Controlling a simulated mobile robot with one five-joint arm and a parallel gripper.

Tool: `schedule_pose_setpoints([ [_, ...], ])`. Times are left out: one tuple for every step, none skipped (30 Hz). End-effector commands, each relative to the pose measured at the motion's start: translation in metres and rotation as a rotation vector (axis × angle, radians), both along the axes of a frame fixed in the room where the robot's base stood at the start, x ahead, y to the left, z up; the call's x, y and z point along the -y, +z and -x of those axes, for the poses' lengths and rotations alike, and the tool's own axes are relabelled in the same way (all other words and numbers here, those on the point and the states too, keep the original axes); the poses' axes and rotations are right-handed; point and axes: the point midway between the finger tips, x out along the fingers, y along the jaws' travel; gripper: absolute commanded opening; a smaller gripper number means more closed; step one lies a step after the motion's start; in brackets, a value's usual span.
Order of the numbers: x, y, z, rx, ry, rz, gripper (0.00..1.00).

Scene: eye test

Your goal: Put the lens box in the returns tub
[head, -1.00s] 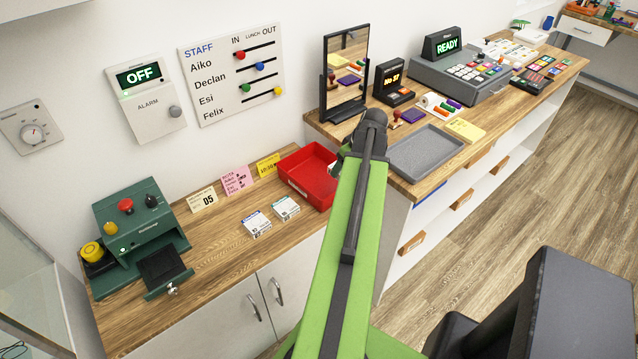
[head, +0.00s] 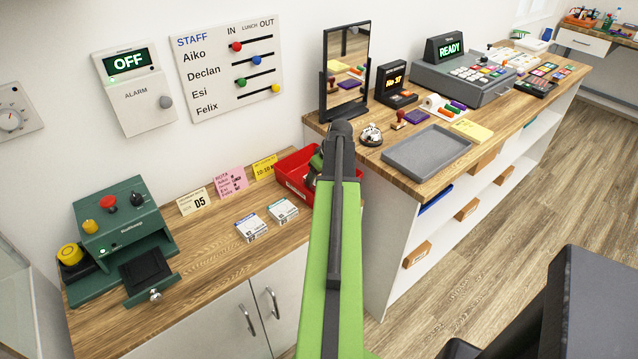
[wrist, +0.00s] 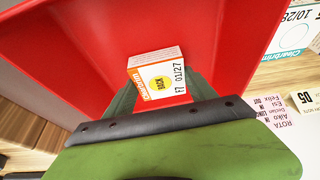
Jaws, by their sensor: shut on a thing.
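The red returns tub (head: 284,172) stands on the lower wooden counter, partly hidden behind my arm. Its red inside (wrist: 70,50) fills much of the wrist view. My gripper (wrist: 160,90) is shut on a small white lens box (wrist: 157,68) with an orange band, a yellow patch and "01/27" on it. The box is between the fingers, over or inside the tub; I cannot tell if it touches the floor of the tub. In the head view the gripper is mostly hidden by my arm. Two similar boxes, one blue-marked (head: 250,228) and one teal-marked (head: 282,210), lie on the counter left of the tub.
Note cards (head: 229,181) stand behind the loose boxes. A green machine (head: 122,230) is at the counter's left end. Right of the tub, the higher counter carries a mirror (head: 346,75), a bell (head: 371,134) and a grey tray (head: 427,150). The lower counter's front is clear.

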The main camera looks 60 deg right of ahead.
Motion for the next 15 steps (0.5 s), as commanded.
schedule_pose_setpoints([
  [0.0001, -0.0012, 0.0002, 0.0, 0.0, 0.0, 0.18],
  [0.0001, 0.0004, 0.0002, 0.0, 0.0, 0.0, 0.18],
  [0.0, 0.001, 0.0002, 0.0, 0.0, 0.0, 0.18],
  [0.0001, 0.0012, 0.0003, 0.0, 0.0, 0.0, 0.18],
  [0.0001, 0.0012, 0.0003, 0.0, 0.0, 0.0, 0.18],
  [0.0002, 0.0007, 0.0004, 0.0, 0.0, 0.0, 0.18],
  [0.0002, -0.0003, 0.0004, 0.0, 0.0, 0.0, 0.18],
  [0.0002, -0.0018, 0.0004, 0.0, 0.0, 0.0, 0.18],
  [0.0003, -0.0034, 0.0005, 0.0, 0.0, 0.0, 0.18],
  [0.0003, -0.0032, 0.0005, 0.0, -0.001, 0.0, 0.66],
  [0.0004, -0.002, 0.0006, 0.0, -0.001, 0.0, 0.7],
  [0.0004, -0.0018, 0.0006, 0.0, -0.001, 0.0, 0.75],
  [0.0004, -0.0018, 0.0006, 0.0, -0.001, 0.0, 0.79],
  [0.0004, -0.0018, 0.0006, 0.0, -0.001, 0.0, 0.83],
  [0.0004, -0.0018, 0.0006, 0.0, -0.001, 0.0, 0.86],
])
